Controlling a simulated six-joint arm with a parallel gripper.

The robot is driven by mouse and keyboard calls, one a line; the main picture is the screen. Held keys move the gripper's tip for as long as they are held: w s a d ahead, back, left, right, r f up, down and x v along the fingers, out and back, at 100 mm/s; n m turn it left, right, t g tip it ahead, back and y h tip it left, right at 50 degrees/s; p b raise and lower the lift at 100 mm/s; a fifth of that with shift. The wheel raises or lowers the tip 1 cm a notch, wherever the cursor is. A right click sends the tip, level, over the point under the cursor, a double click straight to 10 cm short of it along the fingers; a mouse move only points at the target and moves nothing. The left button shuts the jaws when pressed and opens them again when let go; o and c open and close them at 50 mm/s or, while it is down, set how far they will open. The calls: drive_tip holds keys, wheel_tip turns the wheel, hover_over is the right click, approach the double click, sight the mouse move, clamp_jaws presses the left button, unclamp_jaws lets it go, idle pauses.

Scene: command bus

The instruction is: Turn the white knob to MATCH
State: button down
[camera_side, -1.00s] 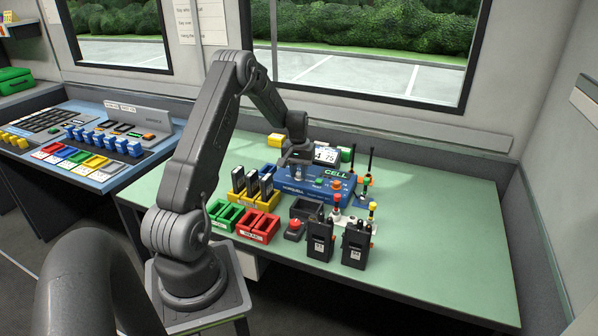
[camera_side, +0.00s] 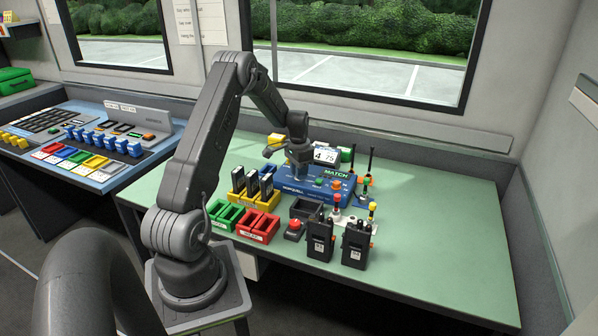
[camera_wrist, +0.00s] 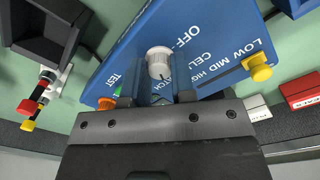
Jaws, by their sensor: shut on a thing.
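The white knob (camera_wrist: 159,62) stands on the blue panel (camera_wrist: 215,45), with OFF, CELL, a partly covered label ending in TCH, and TEST printed around it. A dark line on its side points down toward the label ending in TCH. My gripper (camera_wrist: 164,84) is shut on the knob; the fingers cover part of that label. In the side view my gripper (camera_side: 298,172) hangs over the left part of the blue box (camera_side: 310,193), hiding the knob. The box's small display (camera_side: 337,174) reads MATCH in green.
A LOW-MID-HIGH slider with a yellow cap (camera_wrist: 261,73) sits beside the knob. Around the box stand a yellow rack (camera_side: 253,198), red bins (camera_side: 258,227), a red button (camera_side: 295,227) and black radios (camera_side: 355,244). The table's right side is clear.

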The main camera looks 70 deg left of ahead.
idle(0.4)
drive_tip(key=c, duration=0.9)
unclamp_jaws()
drive_tip(key=shift+c, duration=0.2)
drive_tip(key=shift+r, duration=0.1)
wheel_tip(320, 180, up, 14)
drive_tip(key=shift+a, duration=0.15)
